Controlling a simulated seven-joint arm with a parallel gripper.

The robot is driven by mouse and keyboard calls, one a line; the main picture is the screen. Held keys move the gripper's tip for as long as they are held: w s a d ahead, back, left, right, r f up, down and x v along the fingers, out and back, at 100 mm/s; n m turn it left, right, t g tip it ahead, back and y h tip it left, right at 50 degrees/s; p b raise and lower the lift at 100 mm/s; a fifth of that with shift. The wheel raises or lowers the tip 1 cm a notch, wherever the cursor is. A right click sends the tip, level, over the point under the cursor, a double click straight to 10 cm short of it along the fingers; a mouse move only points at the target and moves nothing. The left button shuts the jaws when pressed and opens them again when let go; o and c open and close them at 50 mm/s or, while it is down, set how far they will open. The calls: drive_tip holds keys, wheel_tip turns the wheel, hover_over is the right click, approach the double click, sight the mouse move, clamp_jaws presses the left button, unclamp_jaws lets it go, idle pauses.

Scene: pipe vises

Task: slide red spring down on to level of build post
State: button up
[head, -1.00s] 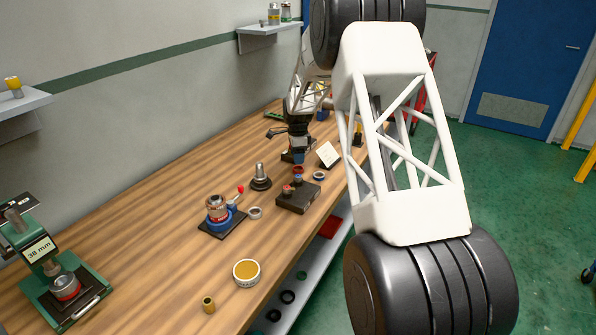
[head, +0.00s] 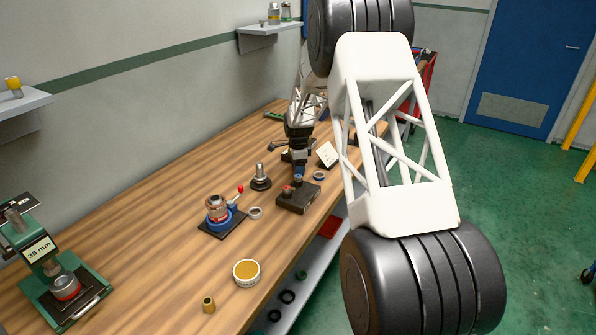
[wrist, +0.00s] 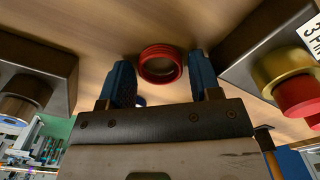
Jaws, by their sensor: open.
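The red spring (wrist: 161,64) shows in the wrist view as a coiled red ring. It lies between the two blue fingertips of my gripper (wrist: 162,82), with a visible gap to each side. My gripper is open. In the head view my gripper (head: 299,176) points down over the far part of a dark block (head: 295,201), and the spring cannot be made out there. A small red piece (head: 287,189) sits on the near part of that block. I cannot tell for certain which post is the build post or the spring's height on it.
A dark stand with a metal post (head: 261,178) stands left of my gripper. A blue-ringed vise (head: 217,213), a grey ring (head: 255,213) and a yellow-topped tin (head: 246,272) are nearer. A white card (head: 328,154) stands right.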

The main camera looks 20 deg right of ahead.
drive_tip(key=c, duration=0.7)
drive_tip(key=shift+r, duration=0.1)
wheel_tip(320, 180, up, 10)
idle(0.7)
idle(0.5)
drive_tip(key=shift+n, duration=0.5)
drive_tip(key=s+a+r, duration=0.1)
drive_tip(key=a+r, duration=0.1)
drive_tip(key=a, duration=0.3)
drive_tip(key=s+a+r, duration=0.2)
drive_tip(key=a, duration=0.3)
drive_tip(key=s+a+r, duration=0.1)
drive_tip(key=a+r, duration=0.1)
drive_tip(key=a, duration=0.3)
drive_tip(key=shift+s+a+r, duration=0.15)
drive_tip(key=shift+s+r, duration=0.1)
drive_tip(key=shift+s, duration=0.05)
